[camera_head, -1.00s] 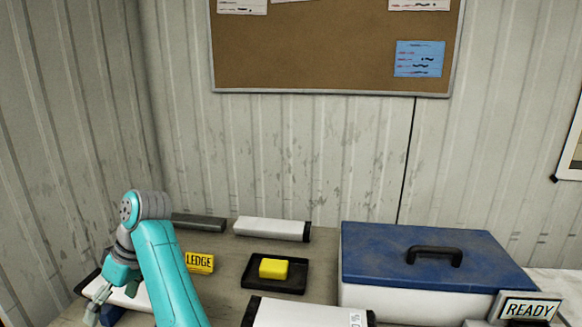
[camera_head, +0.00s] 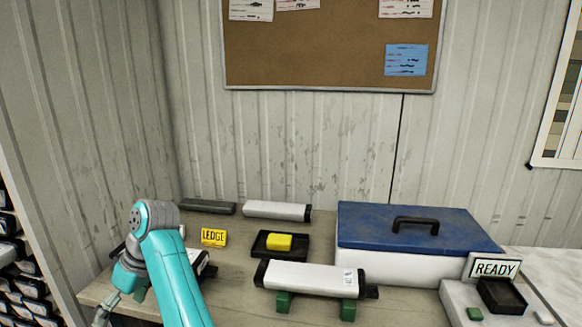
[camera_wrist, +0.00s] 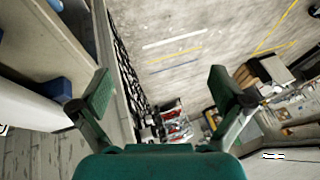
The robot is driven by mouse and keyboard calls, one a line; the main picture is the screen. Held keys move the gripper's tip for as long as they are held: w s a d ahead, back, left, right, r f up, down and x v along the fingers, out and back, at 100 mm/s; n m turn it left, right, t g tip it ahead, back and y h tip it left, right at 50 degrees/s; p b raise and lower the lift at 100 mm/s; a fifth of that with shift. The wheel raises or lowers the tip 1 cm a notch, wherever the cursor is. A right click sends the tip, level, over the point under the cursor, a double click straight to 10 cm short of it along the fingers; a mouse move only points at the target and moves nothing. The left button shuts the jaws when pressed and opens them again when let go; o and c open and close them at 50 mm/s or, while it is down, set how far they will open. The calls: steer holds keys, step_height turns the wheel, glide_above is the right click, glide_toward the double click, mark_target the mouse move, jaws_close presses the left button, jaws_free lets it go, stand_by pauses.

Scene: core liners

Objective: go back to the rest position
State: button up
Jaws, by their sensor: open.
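My gripper (camera_wrist: 160,98) is open and empty in the wrist view, with its two green-padded fingers wide apart. In the head view it hangs at the lower left, at the table's left edge, and its tip is partly cut off. My turquoise arm rises in front of the left part of the table. A white core liner (camera_head: 312,278) with black ends and a label lies on green supports at the front middle. Another white liner (camera_head: 275,210) lies at the back. A liner with a dark end lies partly hidden behind my arm.
A yellow block (camera_head: 279,242) sits in a black tray (camera_head: 262,254). A yellow LEDGE sign (camera_head: 213,237) stands left of it. A blue-lidded box (camera_head: 420,226) stands right, with a READY sign (camera_head: 494,268) in front. Shelving (camera_head: 20,250) is at far left.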

steer(key=w+d+f+m+t, duration=0.1)
steer(key=d+f+m, duration=0.1)
steer(key=d+f, duration=0.5)
steer(key=w+d+f+m+t+y, duration=0.1)
steer(key=d+f+t, duration=0.1)
steer(key=f, duration=0.8)
steer(key=w+d+f+m+t, duration=0.1)
steer(key=d+f+m, duration=0.1)
steer(key=d+f, duration=0.5)
steer(key=s+d+f+m+t, duration=0.25)
steer(key=s+d+f, duration=0.25)
steer(key=d+f, duration=0.35)
steer(key=s+d+f+m+t, duration=0.25)
steer(key=s+d+f, duration=0.35)
steer(key=d, duration=0.4)
steer(key=s+d+r+m+t+h, duration=0.2)
steer(key=s+d+m+t+h, duration=0.15)
steer(key=s+d, duration=1.25)
steer(key=s+d+r+m+t+h, duration=0.1)
steer(key=s+d+r+t, duration=0.1)
steer(key=s+r, duration=0.6)
steer(key=s+d+r+m+t+h, duration=0.1)
steer(key=s+d+r+t, duration=0.2)
steer(key=s+r, duration=0.6)
step_height(320, 180, up, 4)
steer(key=shift+d, duration=0.7)
steer(key=shift+s+h, duration=0.1)
steer(key=shift+h, duration=0.15)
